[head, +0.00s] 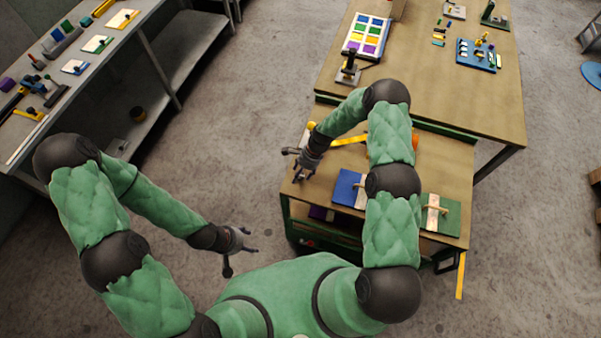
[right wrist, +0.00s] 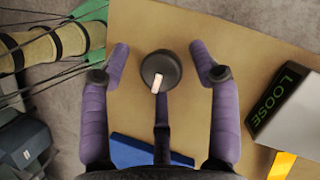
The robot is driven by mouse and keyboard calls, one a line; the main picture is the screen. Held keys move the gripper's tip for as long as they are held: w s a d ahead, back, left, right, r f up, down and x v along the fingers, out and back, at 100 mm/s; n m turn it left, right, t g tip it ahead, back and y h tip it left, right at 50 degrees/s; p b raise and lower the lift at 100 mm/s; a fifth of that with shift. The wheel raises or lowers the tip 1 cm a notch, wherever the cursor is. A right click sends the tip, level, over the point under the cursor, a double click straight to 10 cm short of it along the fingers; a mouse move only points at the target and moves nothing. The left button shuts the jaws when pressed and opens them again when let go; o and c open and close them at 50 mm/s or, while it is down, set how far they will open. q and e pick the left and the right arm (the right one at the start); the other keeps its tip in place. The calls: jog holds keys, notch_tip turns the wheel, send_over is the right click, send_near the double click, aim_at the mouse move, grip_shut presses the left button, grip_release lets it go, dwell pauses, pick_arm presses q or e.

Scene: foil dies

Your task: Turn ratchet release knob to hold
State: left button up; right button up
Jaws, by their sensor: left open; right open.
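The knob (right wrist: 161,71) is a dark round cap with a pale pointer mark, seen in the right wrist view. The mark points toward the bottom of that picture. A grey block (right wrist: 297,118) stands to its right, with LOOSE in green letters on a dark face. No hold label is readable. My right gripper (right wrist: 160,62) is open, its purple fingers on either side of the knob with gaps showing. In the head view, my right gripper (head: 295,162) is over the cart's left end; I cannot make out the knob there. My left gripper (head: 246,242) is open and empty above the floor.
The cart top (head: 456,170) also holds a blue board (head: 346,187), a green board (head: 449,212) and a yellow strip (head: 350,141). A larger table (head: 440,88) stands behind it. A shelf bench (head: 160,65) is at left. Floor between is clear.

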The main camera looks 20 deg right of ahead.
jog(key=c, duration=1.1)
jog(key=shift+f+n+b, duration=0.1)
jog(key=shift+n+b, duration=0.2)
jog(key=shift+b, duration=0.25)
jog(key=n+g+b, duration=0.1)
jog(key=n+b, duration=0.2)
jog(key=b, duration=0.1)
jog(key=n+g+h+b, duration=0.1)
jog(key=n+b, duration=0.3)
jog(key=shift+w+a+f+g+h, duration=0.1)
jog(key=shift+w+g+h, duration=0.1)
jog(key=shift+g+h, duration=0.15)
jog(key=n+b, duration=0.1)
jog(key=n, duration=0.1)
jog(key=n+g+h+b, duration=0.1)
jog(key=n+b, duration=0.1)
jog(key=n, duration=0.1)
jog(key=shift+a+h+b, duration=0.1)
jog(key=shift+h+b, duration=0.15)
jog(key=shift+b, duration=0.05)
jog(key=n+h+b, duration=0.1)
jog(key=n, duration=0.1)
jog(key=shift+n, duration=0.3)
jog(key=shift+s+n+h+b, duration=0.1)
jog(key=shift+n+h+b, duration=0.45)
jog(key=shift+n, duration=0.85)
